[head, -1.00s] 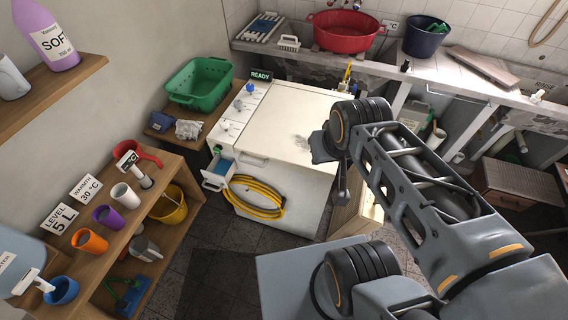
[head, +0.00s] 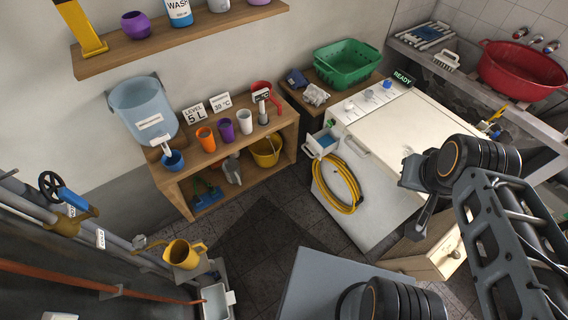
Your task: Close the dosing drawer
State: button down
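The dosing drawer (head: 322,144) juts out from the upper left of the white washing machine's front (head: 376,200). It is pulled open, and its inside shows blue. My gripper (head: 421,204) is over the right part of the machine, well to the right of the drawer and apart from it. Its fingers are small and partly hidden by the wrist, so I cannot tell whether they are open or shut.
A yellow hose (head: 338,184) hangs on the machine's front below the drawer. A wooden shelf (head: 205,160) with several cups stands to the left. A green basket (head: 347,63) sits behind. The dark floor mat (head: 258,243) lies in clear floor.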

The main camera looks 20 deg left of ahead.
aim_at(321, 143)
jog(key=z, duration=0.1)
jog(key=k, duration=0.25)
jog(key=u, duration=1.55)
jog(key=i, duration=0.6)
jog(key=z, duration=0.1)
